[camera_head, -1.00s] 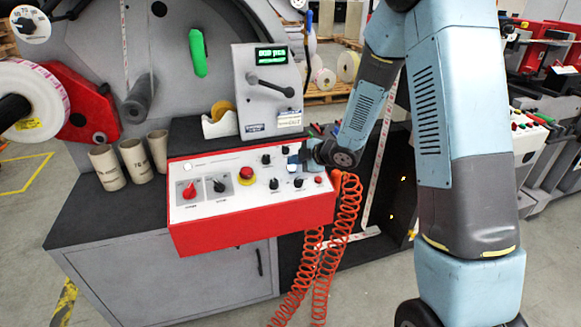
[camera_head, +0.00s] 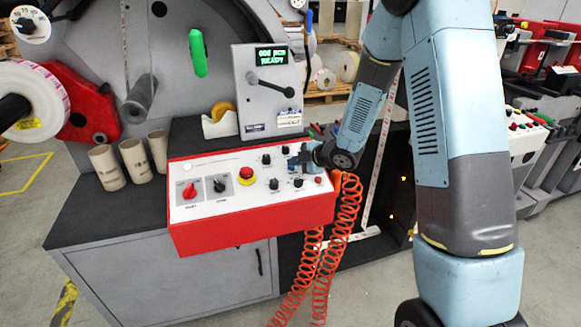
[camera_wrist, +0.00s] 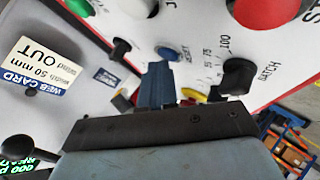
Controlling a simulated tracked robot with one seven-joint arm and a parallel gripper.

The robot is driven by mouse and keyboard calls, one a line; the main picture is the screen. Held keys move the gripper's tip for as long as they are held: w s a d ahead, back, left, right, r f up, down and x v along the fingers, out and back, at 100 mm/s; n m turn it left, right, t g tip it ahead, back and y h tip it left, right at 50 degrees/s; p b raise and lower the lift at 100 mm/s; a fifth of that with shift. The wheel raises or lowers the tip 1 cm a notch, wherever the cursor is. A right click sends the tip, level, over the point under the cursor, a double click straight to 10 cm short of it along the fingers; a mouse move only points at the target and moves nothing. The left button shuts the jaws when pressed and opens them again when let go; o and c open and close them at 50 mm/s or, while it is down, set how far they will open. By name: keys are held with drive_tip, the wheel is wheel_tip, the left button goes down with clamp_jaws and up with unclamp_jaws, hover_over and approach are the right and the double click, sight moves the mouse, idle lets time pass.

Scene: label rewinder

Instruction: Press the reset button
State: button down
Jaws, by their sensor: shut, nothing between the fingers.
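The white-topped control panel with a red front (camera_head: 250,222) stands on the machine's bench. My gripper (camera_head: 294,160) is over the panel's right part, among the small knobs. In the wrist view my gripper's blue shut fingers (camera_wrist: 158,70) hold nothing and end close to a blue round button (camera_wrist: 168,53). I cannot tell whether they touch it. A white button (camera_wrist: 142,8) and a green button (camera_wrist: 77,5) lie farther off. I cannot read which button is marked reset. The display (camera_head: 271,56) shows two green lines, the second reading READY.
A red mushroom button on a yellow base (camera_head: 246,174) sits mid-panel. A black batch knob (camera_wrist: 238,77) is right of the fingers. A lever (camera_head: 270,86) sticks out of the display housing. Orange coiled hoses (camera_head: 347,205) hang at the panel's right end. Cardboard cores (camera_head: 107,168) stand left.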

sight(297, 176)
drive_tip(key=shift+r, duration=0.15)
drive_tip(key=shift+s+r, duration=0.2)
drive_tip(key=shift+r, duration=0.45)
drive_tip(key=shift+s+d+r, duration=0.1)
drive_tip(key=shift+s+r, duration=0.15)
drive_tip(key=shift+r, duration=0.55)
drive_tip(key=shift+s+d+r, duration=0.1)
drive_tip(key=shift+s+r, duration=0.1)
drive_tip(key=shift+r, duration=0.6)
drive_tip(key=shift+s+d+r, duration=0.1)
drive_tip(key=shift+s+r, duration=0.15)
drive_tip(key=shift+r, duration=0.55)
